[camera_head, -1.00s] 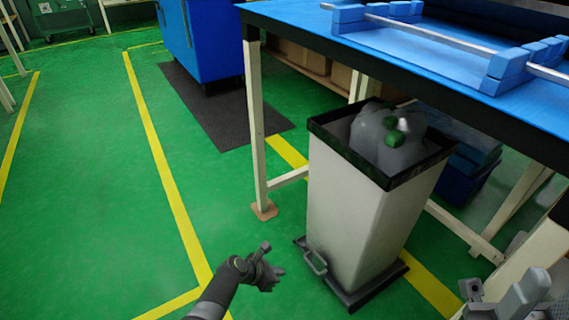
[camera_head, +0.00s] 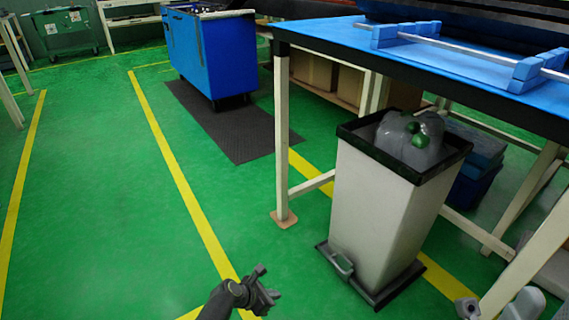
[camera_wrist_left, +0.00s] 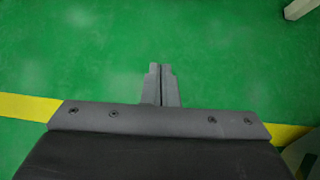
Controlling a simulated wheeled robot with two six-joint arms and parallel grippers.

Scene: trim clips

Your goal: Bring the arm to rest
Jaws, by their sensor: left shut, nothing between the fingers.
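My left gripper (camera_head: 268,292) is at the bottom middle of the head view, above the green floor and to the left of the bin. In the left wrist view its two fingers (camera_wrist_left: 161,72) are together with nothing between them. Part of my right arm (camera_head: 500,306) shows at the bottom right of the head view. The right fingers cannot be made out clearly.
A pale bin (camera_head: 375,215) with a dark rim and a grey bag stands beside the blue-topped table (camera_head: 340,38). A blue cabinet (camera_head: 215,60) stands behind on a dark mat (camera_head: 235,135). The green floor (camera_head: 110,210) at left is clear.

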